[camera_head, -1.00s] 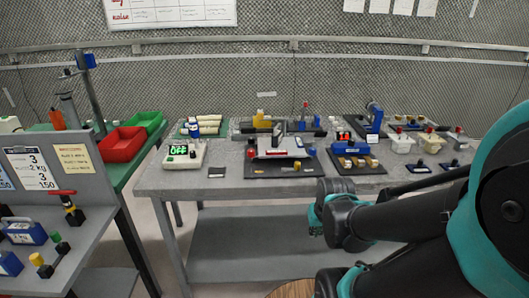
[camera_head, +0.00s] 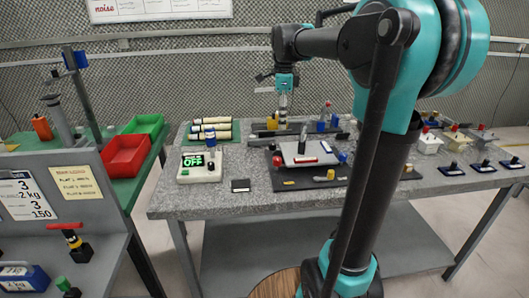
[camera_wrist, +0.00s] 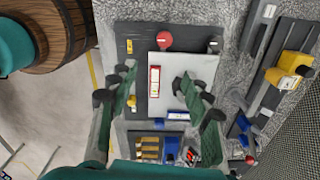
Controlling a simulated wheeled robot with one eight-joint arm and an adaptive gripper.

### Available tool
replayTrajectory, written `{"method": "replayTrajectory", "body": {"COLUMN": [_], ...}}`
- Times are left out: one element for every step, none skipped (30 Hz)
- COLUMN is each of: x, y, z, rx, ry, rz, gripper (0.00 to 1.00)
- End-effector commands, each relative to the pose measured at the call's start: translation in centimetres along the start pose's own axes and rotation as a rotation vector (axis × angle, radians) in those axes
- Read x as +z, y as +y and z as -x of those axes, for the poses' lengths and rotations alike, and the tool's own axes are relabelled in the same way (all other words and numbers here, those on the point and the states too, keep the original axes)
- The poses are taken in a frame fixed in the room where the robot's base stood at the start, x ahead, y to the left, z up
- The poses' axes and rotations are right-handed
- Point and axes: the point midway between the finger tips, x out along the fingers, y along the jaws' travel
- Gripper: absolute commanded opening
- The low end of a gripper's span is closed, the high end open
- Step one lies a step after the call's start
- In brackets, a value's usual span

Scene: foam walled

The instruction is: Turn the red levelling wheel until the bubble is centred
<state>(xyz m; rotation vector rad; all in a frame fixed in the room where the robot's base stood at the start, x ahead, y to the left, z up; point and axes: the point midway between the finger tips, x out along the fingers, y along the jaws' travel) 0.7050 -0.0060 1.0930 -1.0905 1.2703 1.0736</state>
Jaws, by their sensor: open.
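The red levelling wheel (camera_wrist: 164,40) is a round knob at the edge of a pale tilting plate (camera_wrist: 175,68); it also shows in the head view (camera_head: 277,160). A red-framed vial (camera_wrist: 154,80) and a blue-framed vial (camera_wrist: 177,115) lie on the plate; their bubbles are too small to make out. The plate sits over a dark base (camera_wrist: 133,62). My gripper (camera_wrist: 158,92) is open and empty, its green-padded fingers to either side of the plate in the wrist view. The wheel lies beyond the fingertips, apart from them. In the head view my gripper (camera_head: 284,100) hangs above the bench.
A yellow knob (camera_wrist: 131,101) and a small yellow block (camera_wrist: 129,46) are on the base. Another fixture with a yellow block (camera_wrist: 292,67) is close by. My arm hides part of the bench's right side.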

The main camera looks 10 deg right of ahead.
Motion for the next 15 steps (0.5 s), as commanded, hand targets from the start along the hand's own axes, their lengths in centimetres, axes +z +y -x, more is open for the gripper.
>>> {"method": "replayTrajectory", "body": {"x": [0.2, 0.2, 0.3, 0.3, 0.3, 0.3, 0.3, 0.3, 0.3, 0.3, 0.3, 0.3, 0.3, 0.3, 0.3], "y": [-0.3, -0.4, -0.5, -0.6, -0.6, -0.6, -0.6, -0.6, -0.6, -0.6, -0.6, -0.5, -0.6, -0.6, -0.5], "z": [0.7, 0.9, 1.1, 1.2, 1.2, 1.0, 0.8, 0.5, 0.0, -0.5, -0.9, -1.7, -2.2, -2.9, -3.7], "rx": [0.007, 0.01, 0.014, 0.015, 0.017, 0.018, 0.018, 0.018, 0.017, 0.017, 0.017, 0.017, 0.017, 0.017, 0.017], "ry": [0.002, 0.003, 0.004, 0.005, 0.005, 0.006, 0.006, 0.006, 0.005, 0.005, 0.005, 0.005, 0.005, 0.005, 0.005], "rz": [-0.038, -0.057, -0.075, -0.085, -0.091, -0.095, -0.097, -0.097, -0.096, -0.096, -0.096, -0.095, -0.095, -0.095, -0.095], "gripper": [0.49, 0.49, 0.49, 0.49, 0.49, 0.49, 0.49, 0.49, 0.49, 0.49, 0.49, 0.49, 0.49, 0.49, 0.49]}}
